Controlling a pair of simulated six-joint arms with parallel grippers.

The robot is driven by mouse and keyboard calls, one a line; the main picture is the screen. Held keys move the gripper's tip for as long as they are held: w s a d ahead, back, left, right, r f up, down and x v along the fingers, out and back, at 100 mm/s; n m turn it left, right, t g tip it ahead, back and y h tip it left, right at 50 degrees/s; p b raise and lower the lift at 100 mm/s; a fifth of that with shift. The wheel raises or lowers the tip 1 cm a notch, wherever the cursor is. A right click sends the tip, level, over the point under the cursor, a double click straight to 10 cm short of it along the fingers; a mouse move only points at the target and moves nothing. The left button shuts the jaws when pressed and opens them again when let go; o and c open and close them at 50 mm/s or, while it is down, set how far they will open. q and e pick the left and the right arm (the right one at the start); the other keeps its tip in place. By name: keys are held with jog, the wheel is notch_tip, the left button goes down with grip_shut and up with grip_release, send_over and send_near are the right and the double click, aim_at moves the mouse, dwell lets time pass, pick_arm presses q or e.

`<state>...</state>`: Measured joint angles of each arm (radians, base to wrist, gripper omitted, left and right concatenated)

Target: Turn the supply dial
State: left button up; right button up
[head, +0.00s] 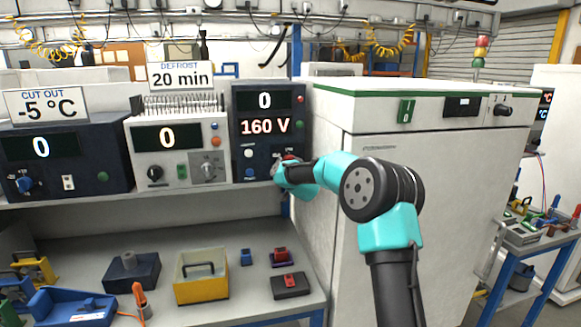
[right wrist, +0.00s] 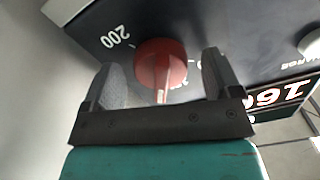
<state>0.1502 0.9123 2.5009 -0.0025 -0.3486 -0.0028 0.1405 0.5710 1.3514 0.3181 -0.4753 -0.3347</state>
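The dark supply unit (head: 267,112) stands at the right end of the shelf in the head view, its displays reading 0 and 160 V. Its red dial (right wrist: 160,62) fills the middle of the right wrist view, with "200" printed on the panel to its left there. In the head view the dial (head: 290,157) is partly hidden by my right gripper (head: 283,167). In the right wrist view my right gripper (right wrist: 163,66) is open, one finger on each side of the dial with visible gaps. My left gripper is out of view.
A white unit (head: 180,130) labelled defrost 20 min and a dark cut-out unit (head: 65,155) stand left on the shelf. A tall white cabinet (head: 335,200) is close on the right. A yellow box (head: 203,290) and small parts lie on the bench below.

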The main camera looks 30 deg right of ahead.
jog(key=shift+s, duration=0.15)
jog(key=v, duration=1.7)
jog(key=shift+a+f, duration=0.1)
notch_tip(320, 180, down, 7)
jog(key=d+n+t, duration=0.1)
jog(key=n+t, duration=0.3)
jog(key=n, duration=0.2)
jog(key=shift+w+d+t, duration=0.2)
jog(key=shift+w+t, duration=0.1)
jog(key=shift+w, duration=0.1)
jog(key=shift+w+r, duration=0.15)
jog(key=shift+r, duration=0.1)
jog(key=x, duration=1.7)
jog(key=shift+d, duration=0.15)
